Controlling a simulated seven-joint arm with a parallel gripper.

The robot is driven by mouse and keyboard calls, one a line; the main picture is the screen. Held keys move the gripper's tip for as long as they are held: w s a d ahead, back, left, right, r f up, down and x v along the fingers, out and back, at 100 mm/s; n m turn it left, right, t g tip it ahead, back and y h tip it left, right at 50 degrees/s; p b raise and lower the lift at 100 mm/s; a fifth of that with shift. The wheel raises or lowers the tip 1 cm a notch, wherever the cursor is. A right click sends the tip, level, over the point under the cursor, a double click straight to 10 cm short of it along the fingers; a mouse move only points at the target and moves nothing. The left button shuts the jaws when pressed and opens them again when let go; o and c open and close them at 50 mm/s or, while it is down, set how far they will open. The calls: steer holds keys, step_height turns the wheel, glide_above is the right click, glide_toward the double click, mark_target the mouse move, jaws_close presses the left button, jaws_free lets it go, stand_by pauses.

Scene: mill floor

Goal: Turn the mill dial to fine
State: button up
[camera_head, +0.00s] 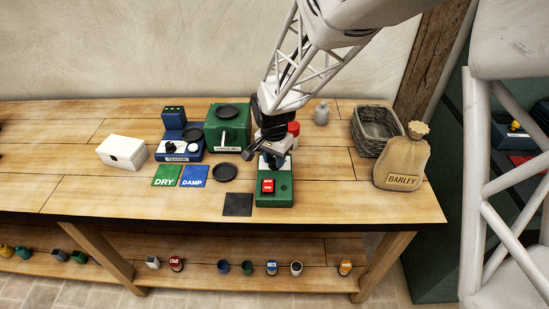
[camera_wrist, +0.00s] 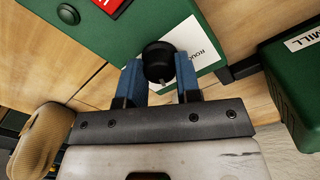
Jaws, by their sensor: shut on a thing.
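The dial (camera_wrist: 158,58) is a black round knob on a green box (camera_wrist: 95,40), seen in the wrist view. A white label (camera_wrist: 205,45) beside it shows part of a word starting "ROU"; the rest is hidden. No "fine" mark is readable. A small pale mark shows on the knob's near side. My gripper (camera_wrist: 159,78) has its blue fingers on either side of the knob and is shut on it. In the head view my gripper (camera_head: 273,158) is over the rear of the green box (camera_head: 275,200), hiding the knob. The box's red switch (camera_head: 268,186) is in front.
A green unit labelled as a mill (camera_head: 215,130) stands to the left, close to my gripper. A blue tester (camera_head: 180,146), white box (camera_head: 122,151), black dish (camera_head: 225,172), barley sack (camera_head: 402,163) and basket (camera_head: 375,130) share the bench. The front right of the bench is clear.

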mark_target(274, 159)
steer(key=m, duration=0.5)
steer(key=shift+m, duration=0.3)
stand_by(0.4)
steer(key=o, duration=0.9)
steer(key=shift+r, duration=0.15)
step_height(274, 159, up, 7)
steer(key=shift+w+r, duration=0.1)
steer(key=shift+r, duration=0.15)
